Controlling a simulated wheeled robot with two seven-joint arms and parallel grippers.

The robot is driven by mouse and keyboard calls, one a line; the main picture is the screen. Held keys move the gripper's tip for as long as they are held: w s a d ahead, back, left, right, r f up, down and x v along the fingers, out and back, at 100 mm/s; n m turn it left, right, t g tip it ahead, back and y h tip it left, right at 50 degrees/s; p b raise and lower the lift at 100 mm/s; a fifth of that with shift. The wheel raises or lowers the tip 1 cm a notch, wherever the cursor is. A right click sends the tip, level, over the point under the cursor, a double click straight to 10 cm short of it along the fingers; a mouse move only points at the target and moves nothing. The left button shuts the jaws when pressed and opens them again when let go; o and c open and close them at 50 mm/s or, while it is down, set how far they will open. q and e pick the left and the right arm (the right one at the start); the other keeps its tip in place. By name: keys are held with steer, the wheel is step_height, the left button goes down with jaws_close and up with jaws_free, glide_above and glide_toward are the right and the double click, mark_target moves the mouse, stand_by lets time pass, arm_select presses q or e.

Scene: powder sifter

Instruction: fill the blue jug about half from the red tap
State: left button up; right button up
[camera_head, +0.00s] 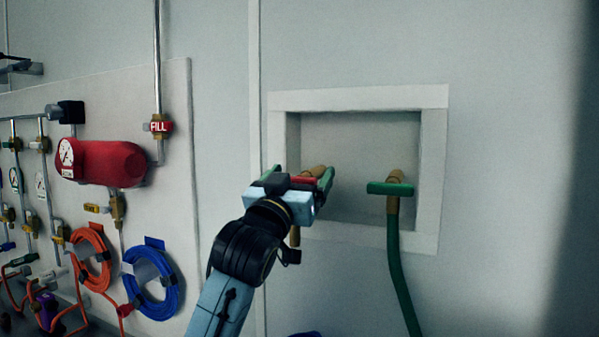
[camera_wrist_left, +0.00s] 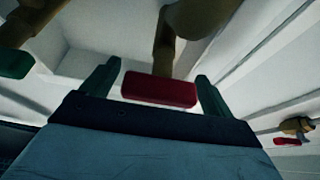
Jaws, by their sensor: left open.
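The red tap has a red bar handle (camera_head: 304,180) on a brass body (camera_head: 313,171), at the left of a white-framed wall recess. My left gripper (camera_head: 301,173) is at this tap, open, with one green finger on each side of the red handle. In the left wrist view the red handle (camera_wrist_left: 158,90) lies between the two fingers (camera_wrist_left: 157,74); I cannot tell whether they touch it. The brass body (camera_wrist_left: 168,42) rises behind it. A small blue piece (camera_head: 305,334) shows at the bottom edge; I cannot tell whether it is the jug. My right gripper is out of view.
A second tap with a green handle (camera_head: 390,188) and a green hose (camera_head: 404,275) is at the recess's right. On the left panel are a red tank (camera_head: 105,163), an orange coil (camera_head: 92,262), a blue coil (camera_head: 153,287) and several gauges. The wall right of the recess is clear.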

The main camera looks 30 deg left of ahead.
arm_select(q)
steer(key=shift+w, duration=0.1)
steer(key=c, duration=1)
steer(key=m+h+p, duration=0.2)
steer(key=m, duration=0.1)
steer(key=m+h+p, duration=0.1)
steer(key=m+p, duration=0.2)
steer(key=m, duration=0.1)
steer(key=shift+d+r+g+h, duration=0.15)
steer(key=shift+g+h, duration=0.25)
steer(key=shift+d+f+m+g+h+p, duration=0.15)
steer(key=shift+m+h+p, duration=0.4)
steer(key=shift+m, duration=0.55)
steer(key=shift+a+f+m+g+h+p, duration=0.1)
steer(key=shift+m+g+h+p, duration=0.2)
steer(key=shift+m+p, duration=0.65)
steer(key=shift+m, duration=0.25)
steer(key=shift+d, duration=0.1)
steer(key=o, duration=1)
